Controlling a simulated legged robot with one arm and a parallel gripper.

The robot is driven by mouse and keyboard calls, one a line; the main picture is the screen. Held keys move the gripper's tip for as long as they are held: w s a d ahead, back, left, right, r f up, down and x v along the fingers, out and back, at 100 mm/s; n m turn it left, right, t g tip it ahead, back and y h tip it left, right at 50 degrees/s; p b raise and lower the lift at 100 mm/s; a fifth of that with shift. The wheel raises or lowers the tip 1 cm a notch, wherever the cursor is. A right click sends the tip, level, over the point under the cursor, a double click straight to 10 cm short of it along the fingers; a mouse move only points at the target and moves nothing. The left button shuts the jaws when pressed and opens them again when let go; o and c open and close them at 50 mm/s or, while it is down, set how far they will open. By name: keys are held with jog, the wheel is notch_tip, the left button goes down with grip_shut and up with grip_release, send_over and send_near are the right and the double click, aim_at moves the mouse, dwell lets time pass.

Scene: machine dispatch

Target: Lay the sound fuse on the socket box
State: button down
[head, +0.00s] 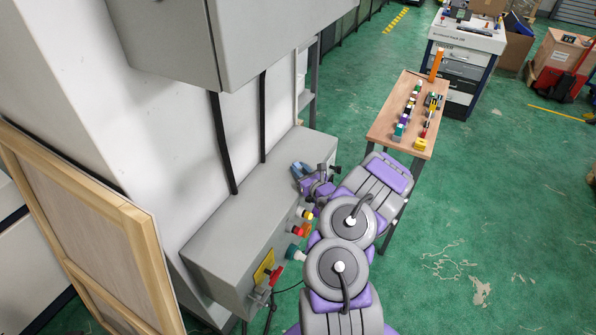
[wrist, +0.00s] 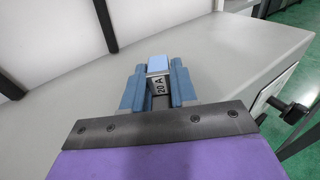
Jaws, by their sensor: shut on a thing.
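My gripper (head: 301,172) is over the right part of the long grey socket box (head: 235,195), which has coloured sockets on its front. In the wrist view the two blue-grey fingers (wrist: 158,88) are shut on a fuse (wrist: 157,66) with a light blue end and a grey face marked "20 A". The fuse sits between the fingers, with the flat grey top of the box (wrist: 225,50) behind it. I cannot tell whether the fuse touches the box top. Its lower part is hidden by the fingers and my gripper body.
A grey cabinet (head: 190,40) hangs above the box, with two black cables (head: 222,140) running down to it. A wooden table (head: 385,125) with several coloured parts stands at the right. A wood-framed panel (head: 100,215) leans at the left. The box top left of my gripper is clear.

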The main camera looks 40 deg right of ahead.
jog(key=f, duration=0.1)
jog(key=s+f, duration=0.1)
jog(key=shift+f+g, duration=0.3)
jog(key=c, duration=0.8)
grip_release()
jog(key=shift+s+d+f, duration=0.1)
jog(key=shift+f, duration=0.1)
jog(key=s+a+r+p, duration=0.1)
jog(key=s+r+p, duration=0.1)
jog(key=s, duration=0.6)
jog(key=s+a+r+p, duration=0.1)
jog(key=s+r+p, duration=0.1)
jog(key=s, duration=0.6)
jog(key=shift+r+p, duration=0.15)
jog(key=shift+p, duration=0.35)
jog(key=shift+a, duration=0.1)
